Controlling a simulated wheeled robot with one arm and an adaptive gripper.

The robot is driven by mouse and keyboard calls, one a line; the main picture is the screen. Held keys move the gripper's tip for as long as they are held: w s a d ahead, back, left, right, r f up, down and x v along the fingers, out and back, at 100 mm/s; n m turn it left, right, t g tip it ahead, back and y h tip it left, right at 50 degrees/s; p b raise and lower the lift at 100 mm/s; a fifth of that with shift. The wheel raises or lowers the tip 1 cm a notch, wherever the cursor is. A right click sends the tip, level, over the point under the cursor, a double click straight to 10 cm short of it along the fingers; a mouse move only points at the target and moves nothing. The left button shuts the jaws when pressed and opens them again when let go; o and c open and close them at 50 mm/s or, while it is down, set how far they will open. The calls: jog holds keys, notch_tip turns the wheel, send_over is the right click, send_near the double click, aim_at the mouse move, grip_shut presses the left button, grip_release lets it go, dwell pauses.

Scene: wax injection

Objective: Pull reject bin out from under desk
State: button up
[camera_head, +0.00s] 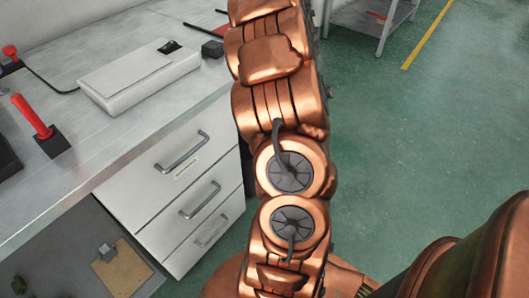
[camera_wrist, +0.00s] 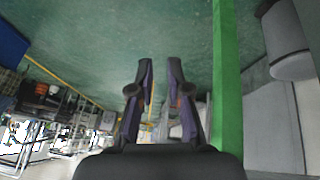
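The desk (camera_head: 130,125) fills the left of the head view, with a metal top and a white drawer unit (camera_head: 185,195) with several drawers below. I cannot make out the reject bin for certain in either view. A grey rounded object (camera_wrist: 288,42) shows at the upper right of the wrist view; I cannot tell whether it is the bin. My gripper (camera_wrist: 161,78) is open in the wrist view, its two fingers apart with nothing between them. My copper arm hides my gripper in the head view.
A white flat case (camera_head: 140,78) and a red-handled tool (camera_head: 35,118) are on the desk. A clipboard (camera_head: 122,270) lies below the desktop, left of the drawers. A green bar (camera_wrist: 227,80) stands right of my gripper in the wrist view. Green floor (camera_head: 410,150) is clear at right.

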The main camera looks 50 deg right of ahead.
jog(key=w+d+f+m+y+b, duration=0.1)
jog(key=d+f+b, duration=0.3)
jog(key=f, duration=0.7)
jog(key=w+d+f+m+y+b, duration=0.15)
jog(key=f+b, duration=0.35)
jog(key=f, duration=0.6)
jog(key=w+a+f+y+b, duration=0.1)
jog(key=w+a+f, duration=0.2)
jog(key=w+a, duration=0.1)
jog(key=w+a+f+t+y+b, duration=0.1)
jog(key=w+a+f, duration=0.2)
jog(key=w+a, duration=0.1)
jog(key=w+a+f+y+b, duration=0.1)
jog(key=w+a+f, duration=0.3)
jog(key=a, duration=0.1)
jog(key=shift+a+f+n+t+b, duration=0.1)
jog(key=shift+a+n+t+b, duration=0.15)
jog(key=shift+a+t+b, duration=0.1)
jog(key=shift+w+d+f+b, duration=0.1)
jog(key=shift+f+b, duration=0.7)
jog(key=shift+f, duration=1.15)
jog(key=shift+w+f+b, duration=0.1)
jog(key=shift+f+b, duration=0.7)
jog(key=shift+f, duration=1.15)
grip_shut()
